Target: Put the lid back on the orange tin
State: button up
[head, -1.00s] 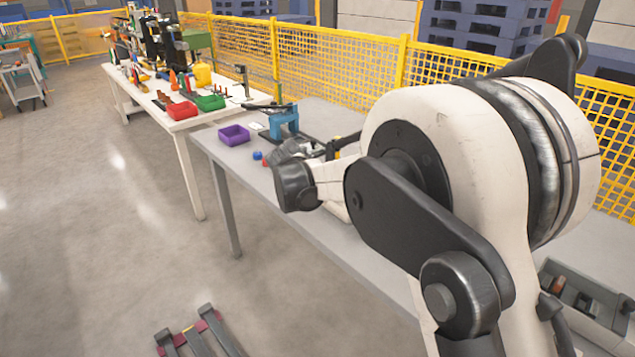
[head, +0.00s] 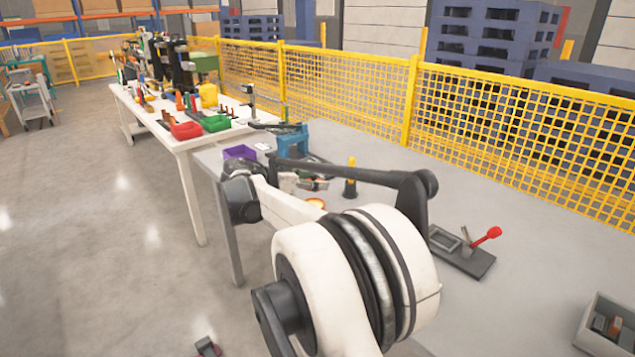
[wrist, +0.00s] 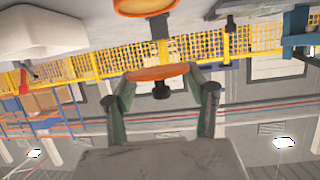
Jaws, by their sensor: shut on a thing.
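The orange lid (wrist: 158,72) is a shallow disc with a black knob. In the wrist view my gripper (wrist: 162,78) is shut on it, one finger at each side of its rim, the knob towards the palm. The orange tin (wrist: 145,8) shows at the top edge of the wrist view, partly cut off, apart from the lid. In the head view the tin (head: 316,202) stands on the grey table, its lower part hidden by my arm. My gripper (head: 312,184) is small there, just behind the tin in the picture; the lid cannot be made out.
A yellow-topped black item (head: 350,178) stands close to the tin. A blue press (head: 292,140) and a purple bin (head: 240,152) are further back. A red-handled device (head: 470,250) and a grey box (head: 608,325) are on the right. The table (head: 520,220) between is mostly bare.

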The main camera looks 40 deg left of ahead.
jog(key=shift+f+b, duration=1.25)
jog(key=shift+f, duration=1.65)
jog(key=shift+f, duration=0.1)
dwell(0.4)
jog(key=o, duration=1.5)
jog(key=shift+r+p, duration=1.45)
jog(key=shift+r, duration=2.1)
grip_shut()
